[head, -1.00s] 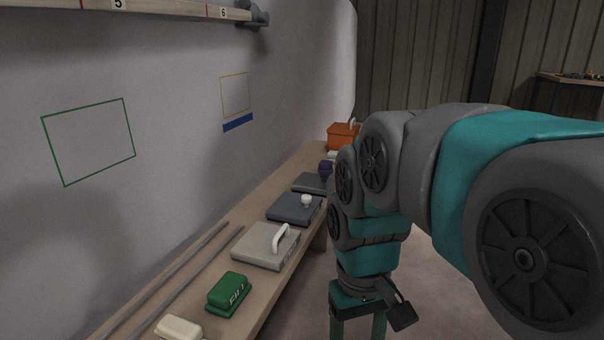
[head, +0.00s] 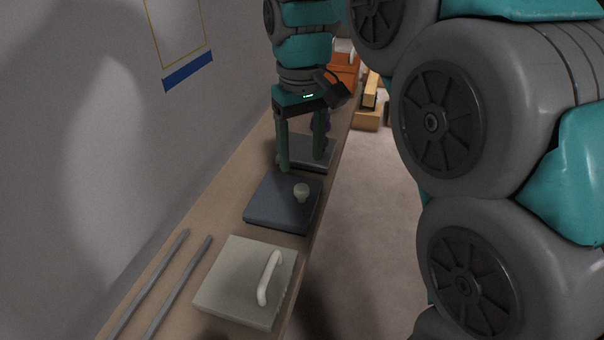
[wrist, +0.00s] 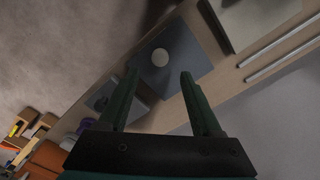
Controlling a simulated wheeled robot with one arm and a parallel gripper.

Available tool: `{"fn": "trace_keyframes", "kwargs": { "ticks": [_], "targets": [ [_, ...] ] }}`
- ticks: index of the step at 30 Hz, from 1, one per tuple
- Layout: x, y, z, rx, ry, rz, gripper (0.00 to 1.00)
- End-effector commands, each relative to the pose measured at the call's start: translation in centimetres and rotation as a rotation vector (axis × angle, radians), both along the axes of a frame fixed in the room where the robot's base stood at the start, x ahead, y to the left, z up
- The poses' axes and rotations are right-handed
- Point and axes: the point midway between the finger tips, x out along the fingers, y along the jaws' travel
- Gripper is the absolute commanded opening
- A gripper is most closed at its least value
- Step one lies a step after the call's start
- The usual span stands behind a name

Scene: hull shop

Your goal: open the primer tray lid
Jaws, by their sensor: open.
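A blue-grey tray lid (head: 270,203) with a round pale knob (head: 301,192) lies closed on the bench. In the wrist view the lid (wrist: 188,50) and knob (wrist: 160,57) show ahead of the fingertips. A pale grey lid (head: 228,280) with a white bar handle (head: 268,278) is nearer. A darker grey tray (head: 322,150) lies beyond, partly behind my fingers. No label tells me which is the primer tray. My gripper (head: 303,164) is open and empty, pointing down above the bench, near the far edge of the blue-grey lid and apart from the knob.
Two grey rods (head: 165,285) lie along the wall side of the bench (head: 222,200). An orange box (head: 345,70) stands at the far end, partly behind my arm. Wooden boxes (head: 368,115) are on the floor beyond. The floor (head: 375,220) right of the bench is clear.

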Motion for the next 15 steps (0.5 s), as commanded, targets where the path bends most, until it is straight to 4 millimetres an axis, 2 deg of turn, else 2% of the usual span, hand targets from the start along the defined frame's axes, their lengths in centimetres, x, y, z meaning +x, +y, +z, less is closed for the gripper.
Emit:
{"fn": "trace_keyframes", "kwargs": {
  "ticks": [15],
  "targets": [
    [-0.1, -0.1, -6.4, -0.002, 0.004, -0.001, 0.66]
  ]
}}
